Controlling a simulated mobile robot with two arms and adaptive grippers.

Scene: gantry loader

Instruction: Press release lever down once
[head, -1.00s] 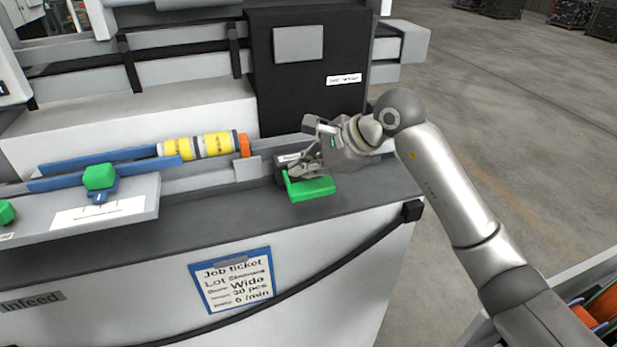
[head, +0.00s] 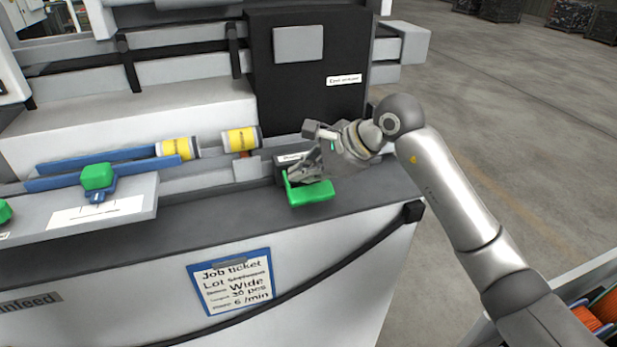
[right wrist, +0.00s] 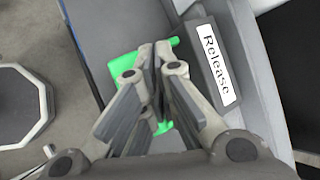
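The release lever is a green paddle (head: 311,192) on a small dark block (head: 280,172) with a white label, at the front right of the machine's ledge. My right gripper (head: 297,172) is over the lever, just behind its broad front plate. In the right wrist view the lever's green (right wrist: 124,68) shows under and beside my fingers (right wrist: 155,55), next to the "Release" label (right wrist: 215,65). The fingertips are together with nothing seen between them. Whether they touch the lever is hard to tell. My left gripper is out of view.
Yellow cylinders (head: 178,148) (head: 240,140) lie along the blue-railed channel, with a gap between them. A green knob (head: 97,177) stands on the left plate. A tall black cabinet (head: 305,95) rises behind the lever. A cable (head: 345,262) crosses the front panel beside the job ticket.

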